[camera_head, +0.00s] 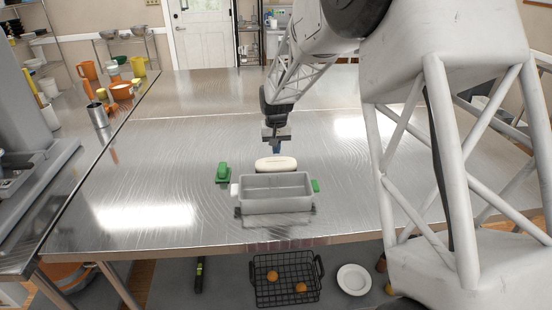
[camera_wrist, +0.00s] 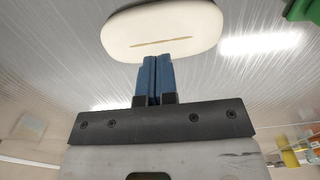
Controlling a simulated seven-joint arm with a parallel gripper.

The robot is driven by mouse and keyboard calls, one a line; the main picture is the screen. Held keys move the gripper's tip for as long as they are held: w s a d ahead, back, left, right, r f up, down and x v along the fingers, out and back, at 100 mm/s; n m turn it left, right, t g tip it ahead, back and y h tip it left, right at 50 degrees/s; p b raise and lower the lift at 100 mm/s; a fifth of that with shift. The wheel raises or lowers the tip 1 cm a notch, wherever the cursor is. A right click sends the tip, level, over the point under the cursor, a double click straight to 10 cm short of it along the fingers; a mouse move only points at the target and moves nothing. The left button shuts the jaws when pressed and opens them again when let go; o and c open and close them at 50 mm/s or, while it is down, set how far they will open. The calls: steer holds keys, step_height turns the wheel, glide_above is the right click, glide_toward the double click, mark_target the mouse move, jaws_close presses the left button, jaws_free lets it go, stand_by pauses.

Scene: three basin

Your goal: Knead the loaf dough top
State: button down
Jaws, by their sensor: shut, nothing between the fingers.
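The loaf dough (camera_head: 276,163) is a pale, oval piece lying on the metal table just behind a grey loaf pan (camera_head: 275,203). In the wrist view the dough (camera_wrist: 162,28) fills the top middle and shows a thin brown line along its surface. My gripper (camera_head: 277,150) points down at the far edge of the dough. Its blue fingers (camera_wrist: 155,68) are shut together with nothing between them. Their tips look very close to the dough's edge; I cannot tell whether they touch it.
A green-handled object (camera_head: 223,173) lies left of the dough. The grey pan has a green piece (camera_head: 315,186) at its right end. The metal table (camera_head: 150,165) is clear around them. Below its front edge are a black wire basket (camera_head: 286,285) and a white plate (camera_head: 354,279).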

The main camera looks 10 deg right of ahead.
steer(key=shift+r, duration=2.7)
steer(key=s+d+r, duration=0.2)
steer(key=s+r, duration=0.2)
steer(key=s, duration=0.4)
steer(key=s+d+r+t, duration=0.15)
steer(key=s+r, duration=0.25)
steer(key=s, duration=0.4)
steer(key=s+d+r, duration=0.3)
steer(key=s+r, duration=0.1)
steer(key=s, duration=0.5)
steer(key=s+d+f, duration=0.1)
steer(key=s, duration=1)
steer(key=s+d+f+t, duration=0.1)
steer(key=s, duration=1.1)
steer(key=shift+s+d+f, duration=0.2)
steer(key=shift+s+d, duration=0.05)
steer(key=shift+d, duration=0.05)
